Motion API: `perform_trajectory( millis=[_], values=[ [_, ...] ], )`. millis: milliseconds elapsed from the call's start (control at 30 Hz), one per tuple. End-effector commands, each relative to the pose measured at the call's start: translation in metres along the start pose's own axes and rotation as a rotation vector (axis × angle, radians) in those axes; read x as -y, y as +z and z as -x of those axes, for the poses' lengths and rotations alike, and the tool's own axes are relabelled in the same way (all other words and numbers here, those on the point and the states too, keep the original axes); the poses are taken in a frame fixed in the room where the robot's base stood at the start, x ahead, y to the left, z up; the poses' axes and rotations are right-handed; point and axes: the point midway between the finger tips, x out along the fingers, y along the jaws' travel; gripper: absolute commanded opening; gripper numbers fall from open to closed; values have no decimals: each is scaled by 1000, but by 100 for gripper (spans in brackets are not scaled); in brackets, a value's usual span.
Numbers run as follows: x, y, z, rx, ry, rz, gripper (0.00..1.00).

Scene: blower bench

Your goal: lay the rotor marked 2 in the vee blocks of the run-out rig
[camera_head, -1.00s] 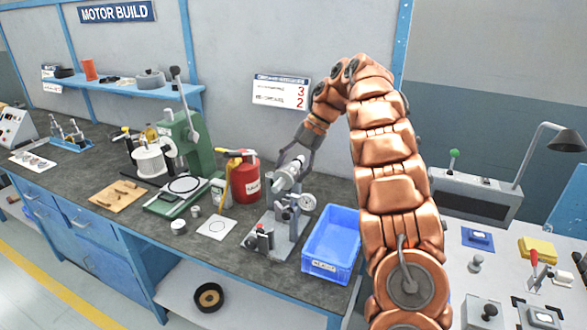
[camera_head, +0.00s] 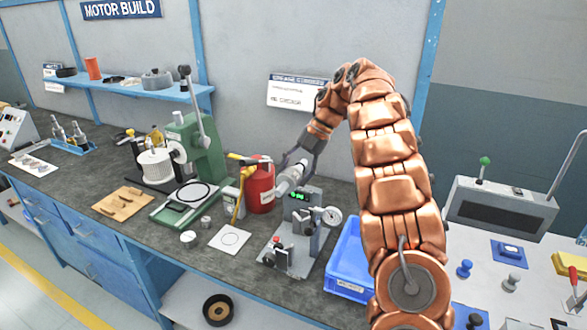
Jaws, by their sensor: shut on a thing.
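My gripper (camera_head: 297,162) is shut on a grey cylindrical rotor (camera_head: 287,184) with a pale shaft end. It holds the rotor tilted, in the air, at the upper left of the run-out rig (camera_head: 283,246). I cannot read a number on the rotor. The rig is a grey stand with a dial gauge (camera_head: 331,217) at its right and a lit green display (camera_head: 299,195) at its back. The vee blocks are too small to make out clearly; nothing is seen lying across them.
A red canister (camera_head: 261,188) stands close at the left of the rotor, with a yellow-handled tool beside it. A green press (camera_head: 197,150) is further left. A blue bin (camera_head: 346,262) sits right of the rig, partly behind my arm. A white card (camera_head: 230,239) lies left of the rig.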

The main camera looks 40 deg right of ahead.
Motion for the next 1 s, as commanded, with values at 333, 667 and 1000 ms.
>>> perform_trajectory(
  millis=[333,667,1000],
  values=[
    [30,26,-68,-3,0,1,0],
    [42,38,-95,1,1,4,0],
    [42,38,-95,1,1,5,0]
  ],
)
